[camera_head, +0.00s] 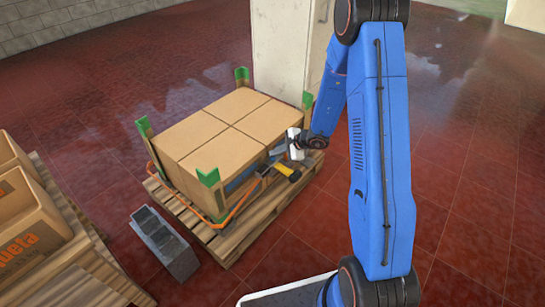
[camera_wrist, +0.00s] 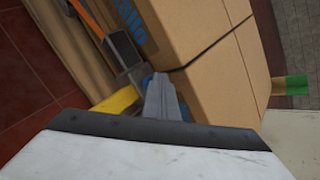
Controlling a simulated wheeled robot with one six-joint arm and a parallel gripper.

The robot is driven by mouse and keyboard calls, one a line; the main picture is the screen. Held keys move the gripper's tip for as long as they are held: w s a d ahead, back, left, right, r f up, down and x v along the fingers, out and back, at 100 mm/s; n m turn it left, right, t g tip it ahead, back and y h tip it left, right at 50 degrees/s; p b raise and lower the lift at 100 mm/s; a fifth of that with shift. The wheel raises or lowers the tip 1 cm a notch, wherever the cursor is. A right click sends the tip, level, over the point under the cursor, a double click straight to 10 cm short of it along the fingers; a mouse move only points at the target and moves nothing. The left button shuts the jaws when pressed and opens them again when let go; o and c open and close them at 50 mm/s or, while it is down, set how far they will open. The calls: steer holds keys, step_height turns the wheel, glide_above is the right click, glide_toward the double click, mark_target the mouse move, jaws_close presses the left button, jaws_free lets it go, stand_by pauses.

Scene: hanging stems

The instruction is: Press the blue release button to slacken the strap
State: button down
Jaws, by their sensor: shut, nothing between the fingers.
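An orange strap (camera_head: 243,203) runs low around a stack of cardboard boxes (camera_head: 222,128). A tensioner with a yellow handle (camera_head: 288,173) sits on the strap at the stack's right side. In the wrist view the yellow handle (camera_wrist: 116,103), a dark grey tensioner part (camera_wrist: 122,48) and the orange strap (camera_wrist: 88,17) show. My gripper (camera_head: 279,155) is shut and empty beside the tensioner; its grey fingers (camera_wrist: 163,97) show in the wrist view. A small blue patch (camera_wrist: 148,79) shows just behind the fingertips, perhaps the release button, mostly hidden. I cannot tell if they touch.
The stack stands on a wooden pallet (camera_head: 228,246) with green corner guards (camera_head: 209,178). Another loaded pallet (camera_head: 75,262) is at the far left. A pale pillar (camera_head: 287,50) stands behind. Red tiled floor is clear at right.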

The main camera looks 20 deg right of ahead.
mark_target(275, 159)
steer(key=shift+r, duration=0.1)
stand_by(0.3)
steer(key=shift+r, duration=0.9)
step_height(275, 159, up, 5)
stand_by(0.4)
stand_by(0.7)
